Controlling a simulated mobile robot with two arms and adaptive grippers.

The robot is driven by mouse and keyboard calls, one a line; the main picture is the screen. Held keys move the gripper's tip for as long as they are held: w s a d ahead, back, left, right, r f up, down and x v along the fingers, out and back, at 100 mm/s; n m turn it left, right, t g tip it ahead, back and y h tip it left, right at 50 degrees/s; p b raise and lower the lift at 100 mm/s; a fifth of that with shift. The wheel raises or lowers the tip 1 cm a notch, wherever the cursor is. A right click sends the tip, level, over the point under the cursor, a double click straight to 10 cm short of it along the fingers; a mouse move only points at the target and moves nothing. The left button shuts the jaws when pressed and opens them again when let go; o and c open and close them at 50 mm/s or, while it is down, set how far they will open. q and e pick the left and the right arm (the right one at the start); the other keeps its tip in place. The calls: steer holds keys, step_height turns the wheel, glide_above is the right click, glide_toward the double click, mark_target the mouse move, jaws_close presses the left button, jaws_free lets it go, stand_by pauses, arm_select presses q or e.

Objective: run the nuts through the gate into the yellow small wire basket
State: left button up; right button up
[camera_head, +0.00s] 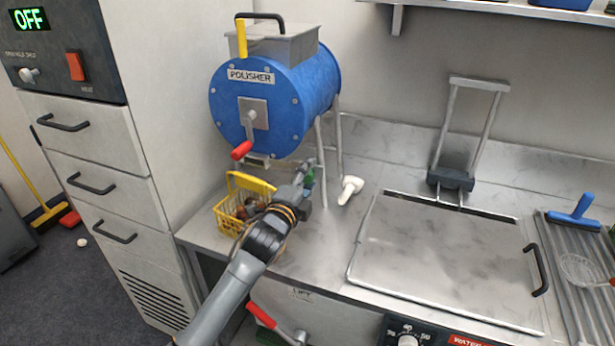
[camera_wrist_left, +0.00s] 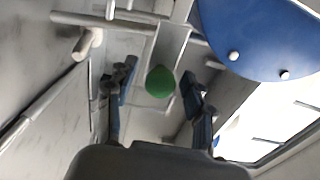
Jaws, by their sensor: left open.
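The yellow small wire basket (camera_head: 226,213) stands on the counter under the polisher (camera_head: 262,100), its handle up. Brown nuts (camera_head: 247,209) show inside it, partly hidden by my left arm. My left gripper (camera_head: 309,174) is beside the basket, under the drum. A green knob (camera_head: 309,179) shows at its fingers, and in the left wrist view the round green knob (camera_wrist_left: 160,82) lies between the two open fingers, in front of a grey metal chute (camera_wrist_left: 172,42). I cannot tell whether the fingers touch it. The gate itself is mostly hidden. My right gripper is out of view.
The polisher's red-handled crank (camera_head: 243,148) hangs at its front, above the basket. A white-handled lever (camera_head: 350,188) sticks out to the right of the polisher's legs. A lidded metal basin (camera_head: 440,255) fills the counter's middle. A tall cabinet (camera_head: 95,180) stands left.

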arm_select(q)
jaws_close()
steer(key=shift+w+a+r, duration=0.15)
steer(key=shift+a, duration=0.25)
steer(key=a, duration=0.1)
steer(key=w+a+p, duration=0.1)
steer(key=a, duration=0.1)
steer(key=a+p, duration=0.1)
steer(key=shift+w+a, duration=0.3)
steer(key=shift+w, duration=0.05)
steer(key=shift+c, duration=1.7)
jaws_free()
steer(key=shift+a, duration=0.1)
steer(key=o, duration=0.3)
steer(key=shift+o, duration=0.2)
steer(key=shift+w, duration=0.1)
